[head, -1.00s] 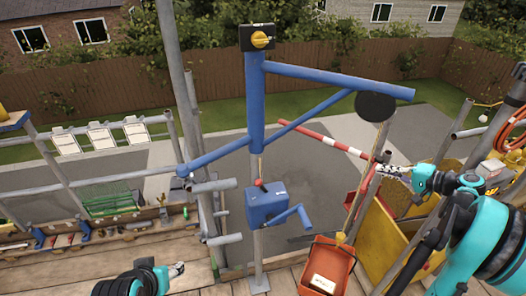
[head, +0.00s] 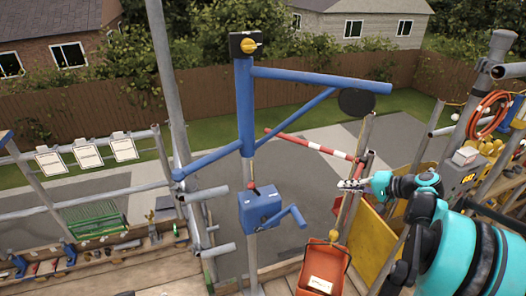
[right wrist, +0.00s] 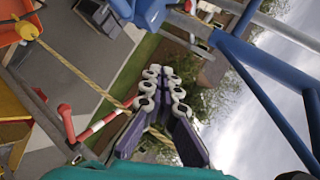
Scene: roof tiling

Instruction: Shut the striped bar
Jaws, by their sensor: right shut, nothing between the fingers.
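The red-and-white striped bar (head: 312,145) stretches from a far left end to red posts at its right, above the grey paving. It points outward, away from the plank deck. My right gripper (head: 344,184) is shut and empty, just below and left of the bar's right end in the head view, apart from it in the picture. In the right wrist view the shut fingers (right wrist: 164,76) cover part of the bar (right wrist: 103,124), whose red rounded end shows at left. Contact cannot be told. My left gripper is out of view.
A blue crane frame (head: 247,110) with a winch box (head: 260,207) stands left of my right gripper. A rope (head: 352,205) leads to an orange bucket (head: 322,268) just below the gripper. Yellow panels (head: 370,235) stand to the right.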

